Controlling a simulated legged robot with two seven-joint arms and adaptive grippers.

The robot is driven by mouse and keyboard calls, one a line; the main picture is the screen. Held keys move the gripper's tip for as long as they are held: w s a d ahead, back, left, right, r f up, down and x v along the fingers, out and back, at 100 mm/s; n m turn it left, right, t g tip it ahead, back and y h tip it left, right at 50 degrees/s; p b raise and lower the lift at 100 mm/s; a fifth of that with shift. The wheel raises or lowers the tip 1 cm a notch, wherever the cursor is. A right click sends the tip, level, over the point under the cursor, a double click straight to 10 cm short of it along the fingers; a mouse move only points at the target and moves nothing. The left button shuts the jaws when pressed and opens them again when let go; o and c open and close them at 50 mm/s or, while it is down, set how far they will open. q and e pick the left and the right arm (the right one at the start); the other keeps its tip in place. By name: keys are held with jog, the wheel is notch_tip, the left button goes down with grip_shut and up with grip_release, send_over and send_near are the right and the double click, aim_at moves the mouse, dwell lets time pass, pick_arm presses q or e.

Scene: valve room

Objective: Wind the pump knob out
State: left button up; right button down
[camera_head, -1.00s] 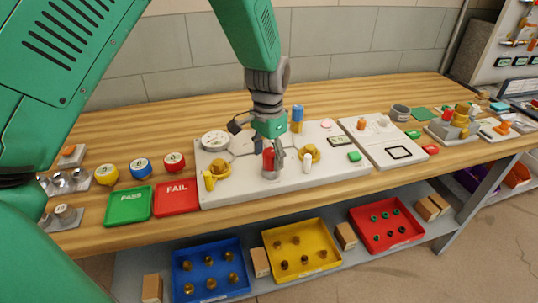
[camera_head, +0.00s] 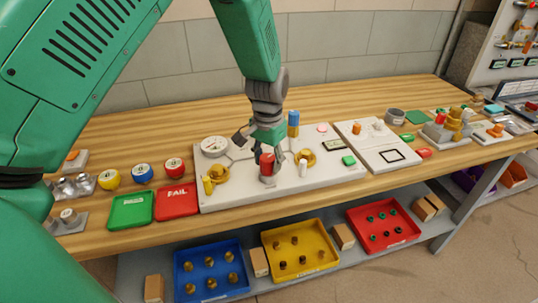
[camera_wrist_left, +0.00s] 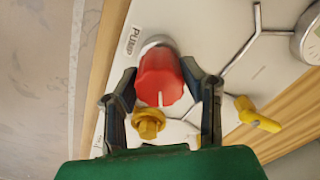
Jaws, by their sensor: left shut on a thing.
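The pump knob (camera_wrist_left: 160,78) is red with a white pointer line, and it sits beside the PUMP label (camera_wrist_left: 133,40) in the left wrist view. In the head view the red knob (camera_head: 267,164) stands on the white board (camera_head: 235,192). My left gripper (camera_head: 268,155) is over it from above. In the left wrist view the left gripper's fingers (camera_wrist_left: 165,85) are on both sides of the knob, shut on it. My right gripper is not in view.
A gauge (camera_head: 214,146) and blue cylinder (camera_head: 293,122) stand behind. Green (camera_head: 130,210) and red (camera_head: 176,201) trays lie left.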

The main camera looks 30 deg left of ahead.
pick_arm(q)
jog(key=n+p, duration=0.2)
jog(key=n, duration=0.1)
jog(key=shift+r, duration=0.15)
jog(key=n+p, duration=0.2)
jog(key=shift+n, duration=0.3)
jog(key=n+p, duration=0.2)
jog(key=n, duration=0.1)
jog(key=shift+n+p, duration=0.8)
jog(key=shift+n, duration=0.9)
jog(key=o, duration=1.1)
jog(key=shift+f, duration=0.2)
jog(key=shift+o, duration=0.2)
